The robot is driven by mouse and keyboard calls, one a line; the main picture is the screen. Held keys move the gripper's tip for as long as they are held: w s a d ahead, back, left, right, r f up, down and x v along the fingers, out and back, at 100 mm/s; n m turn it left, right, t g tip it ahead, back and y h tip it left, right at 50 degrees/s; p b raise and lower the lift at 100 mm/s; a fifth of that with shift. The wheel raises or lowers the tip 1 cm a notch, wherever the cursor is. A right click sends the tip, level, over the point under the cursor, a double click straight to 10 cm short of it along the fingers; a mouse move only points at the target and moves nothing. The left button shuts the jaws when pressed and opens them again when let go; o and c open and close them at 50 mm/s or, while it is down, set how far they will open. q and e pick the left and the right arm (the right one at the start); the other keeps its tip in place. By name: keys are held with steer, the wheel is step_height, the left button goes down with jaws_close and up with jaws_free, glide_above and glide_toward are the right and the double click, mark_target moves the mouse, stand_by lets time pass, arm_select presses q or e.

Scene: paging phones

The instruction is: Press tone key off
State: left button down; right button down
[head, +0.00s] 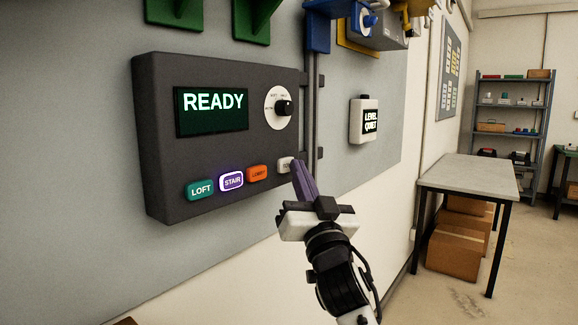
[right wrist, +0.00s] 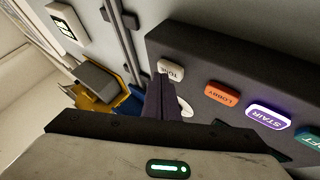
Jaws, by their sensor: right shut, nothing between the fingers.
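The dark paging panel (head: 160,110) is fixed to the wall in the head view. The white tone key (head: 285,164) is at the right end of its row of keys and is partly hidden by my right gripper (head: 298,166). The tone key also shows in the right wrist view (right wrist: 170,69), just beyond the purple fingertips. My right gripper is shut and empty, its tips beside the key; I cannot tell whether they touch it. The display (head: 213,112) reads READY. My left gripper is not in view.
The loft key (head: 200,190), the purple-outlined stair key (head: 231,181) and the orange lobby key (head: 258,173) share the row. A round dial (head: 272,104) sits above. A white "LEVEL QUIET" box (head: 363,120) hangs to the right. A table (head: 470,175) stands at right.

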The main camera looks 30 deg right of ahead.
steer(key=shift+s, duration=0.2)
steer(key=s+d+p, duration=0.1)
steer(key=s+d, duration=0.1)
steer(key=s, duration=0.3)
steer(key=shift+s+d+p, duration=0.2)
steer(key=shift+s+p, duration=0.1)
stand_by(0.5)
steer(key=a+f+n+g+y, duration=0.2)
steer(key=a+f+g+y, duration=0.15)
steer(key=f, duration=1.15)
steer(key=a+f+n+g+y, duration=0.25)
steer(key=a+f, duration=0.25)
steer(key=f, duration=0.9)
steer(key=s+a+f+n+g+y, duration=0.1)
steer(key=s+a+f+g, duration=0.3)
steer(key=s+f, duration=0.7)
steer(key=s+a+f+n+g+y, duration=0.1)
steer(key=s+a+f+n+g, duration=0.1)
steer(key=s+a+f+g, duration=0.2)
steer(key=s+a+f, duration=0.3)
steer(key=s+f, duration=0.5)
steer(key=f, duration=0.3)
steer(key=shift+f+y, duration=0.2)
steer(key=shift+y, duration=0.2)
steer(key=shift+s, duration=0.1)
